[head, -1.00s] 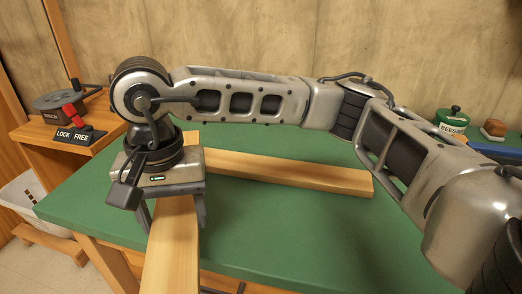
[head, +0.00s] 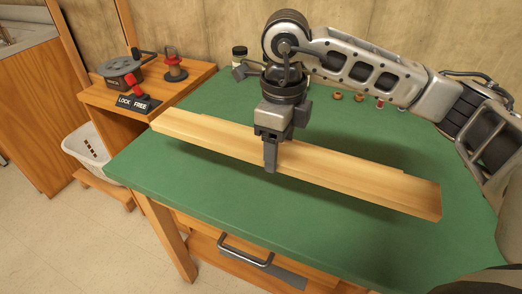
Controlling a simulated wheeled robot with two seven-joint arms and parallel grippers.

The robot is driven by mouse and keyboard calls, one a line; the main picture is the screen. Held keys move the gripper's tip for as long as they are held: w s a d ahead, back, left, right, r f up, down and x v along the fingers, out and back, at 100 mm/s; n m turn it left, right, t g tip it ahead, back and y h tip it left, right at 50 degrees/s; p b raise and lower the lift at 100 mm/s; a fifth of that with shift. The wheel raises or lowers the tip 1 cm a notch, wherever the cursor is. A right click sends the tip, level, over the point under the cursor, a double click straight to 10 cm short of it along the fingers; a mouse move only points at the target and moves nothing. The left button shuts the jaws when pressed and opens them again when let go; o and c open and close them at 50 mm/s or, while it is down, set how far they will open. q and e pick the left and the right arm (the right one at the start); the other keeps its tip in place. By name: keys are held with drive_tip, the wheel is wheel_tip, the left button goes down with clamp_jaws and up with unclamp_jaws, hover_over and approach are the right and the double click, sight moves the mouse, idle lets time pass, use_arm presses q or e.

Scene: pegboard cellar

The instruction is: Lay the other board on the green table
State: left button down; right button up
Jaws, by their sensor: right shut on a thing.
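My right gripper (head: 271,160) is shut on the middle of a long pale wooden board (head: 355,182). The board lies level across the view, slanting from upper left to lower right. A dark shadow on the green table (head: 200,180) runs along its near side, and it looks held a little above the top. A thin strip of what looks like the other board (head: 375,164) shows along its far edge; the rest is hidden behind the held board. I cannot tell whether the two touch. My left gripper is not in view.
A side bench at the left bears a LOCK/FREE lever box (head: 125,80) and a red-topped spool (head: 174,66). A white basket (head: 85,150) stands below. A dark jar (head: 239,54) and small pieces (head: 358,97) sit at the table's back. The table's front is clear.

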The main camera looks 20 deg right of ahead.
drive_tip(key=w, duration=0.1)
drive_tip(key=w+f, duration=0.1)
drive_tip(key=w, duration=0.1)
drive_tip(key=w+a, duration=0.1)
drive_tip(key=shift+w+f, duration=0.2)
drive_tip(key=shift+f, duration=0.2)
hover_over(251, 169)
wheel_tip(251, 169, down, 6)
drive_tip(key=shift+r+p, duration=0.1)
drive_tip(key=shift+p, duration=0.25)
wheel_tip(251, 169, down, 3)
drive_tip(key=shift+f+p, duration=0.1)
drive_tip(key=shift+p, duration=0.25)
drive_tip(key=shift+a+f, duration=0.1)
drive_tip(key=shift+f, duration=0.15)
drive_tip(key=o, duration=1)
drive_tip(key=shift+c, duration=0.2)
drive_tip(key=shift+r, duration=0.1)
use_arm(q)
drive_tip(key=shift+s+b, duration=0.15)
drive_tip(key=shift+b, duration=0.35)
use_arm(e)
wheel_tip(251, 169, up, 12)
